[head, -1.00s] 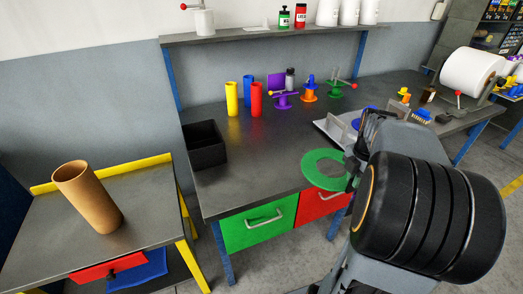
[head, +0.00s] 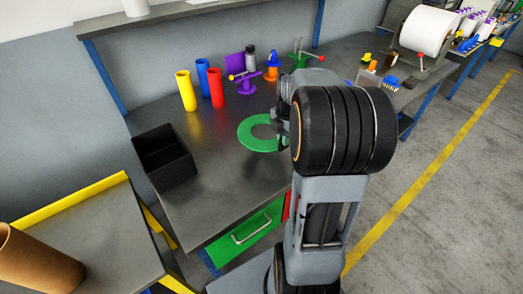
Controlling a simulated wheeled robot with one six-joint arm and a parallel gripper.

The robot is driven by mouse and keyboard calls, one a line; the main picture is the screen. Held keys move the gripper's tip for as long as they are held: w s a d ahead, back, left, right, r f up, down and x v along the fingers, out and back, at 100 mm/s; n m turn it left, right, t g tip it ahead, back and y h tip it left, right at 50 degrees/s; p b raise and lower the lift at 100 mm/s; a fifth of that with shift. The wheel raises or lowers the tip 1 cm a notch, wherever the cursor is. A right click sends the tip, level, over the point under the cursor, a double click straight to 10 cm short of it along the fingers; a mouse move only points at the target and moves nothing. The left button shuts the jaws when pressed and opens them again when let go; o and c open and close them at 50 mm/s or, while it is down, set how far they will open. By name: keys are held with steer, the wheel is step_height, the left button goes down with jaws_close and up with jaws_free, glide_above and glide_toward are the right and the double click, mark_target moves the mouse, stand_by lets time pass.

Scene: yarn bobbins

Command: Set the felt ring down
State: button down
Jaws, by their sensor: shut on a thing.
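The felt ring (head: 247,142) is a flat green disc with a round hole in its middle. My gripper (head: 279,130) is shut on the ring's right edge. It holds the ring roughly level over the dark workbench (head: 205,206). A dark shadow on the bench below suggests that the ring is above the surface; the exact height I cannot tell. My arm hides part of the bench behind and to the right of the ring.
A black open bin (head: 165,155) stands to the left. Yellow (head: 187,91), blue (head: 203,76) and red (head: 216,88) tubes and a purple stand (head: 245,82) stand behind. The front left bench area is clear.

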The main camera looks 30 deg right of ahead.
mark_target(267, 143)
steer(key=w+a+f, duration=0.1)
steer(key=f, duration=0.1)
steer(key=w+a+f, duration=0.1)
steer(key=w+f, duration=0.1)
steer(key=w+a+f, duration=0.1)
steer(key=w+f, duration=0.1)
steer(key=shift+a+f, duration=0.1)
steer(key=shift+a, duration=0.15)
steer(key=shift+w+a+f, duration=0.1)
steer(key=shift+w+f, duration=0.05)
steer(key=shift+f, duration=0.75)
steer(key=shift+w+f, duration=0.1)
steer(key=shift+f, duration=0.8)
steer(key=shift+f, duration=0.15)
steer(key=c, duration=1.2)
jaws_free()
steer(key=shift+o, duration=0.2)
